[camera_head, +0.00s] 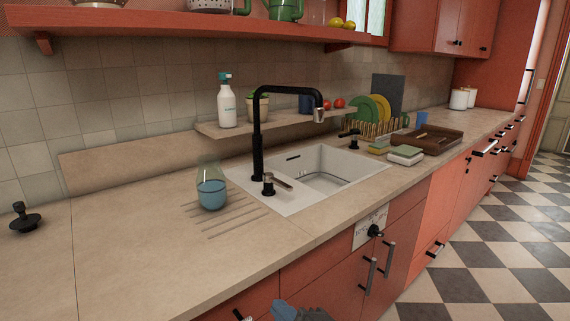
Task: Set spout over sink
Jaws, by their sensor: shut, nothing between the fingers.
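The black faucet (258,140) stands upright at the left side of the white sink (275,202). Its spout (290,91) bends to the right at the top. A lever handle (270,184) sits at the sink's front left corner. My gripper (301,313) shows only in part at the bottom edge, below the counter front and well away from the faucet. It is shut and empty, and most of it is out of the picture.
A glass vase with blue contents (211,193) stands left of the sink. A ledge behind holds a white bottle (226,105) and a plant (257,106). Sponges (405,154), a plate rack (374,129) and a brown tray (440,141) are right. The left counter is mostly clear.

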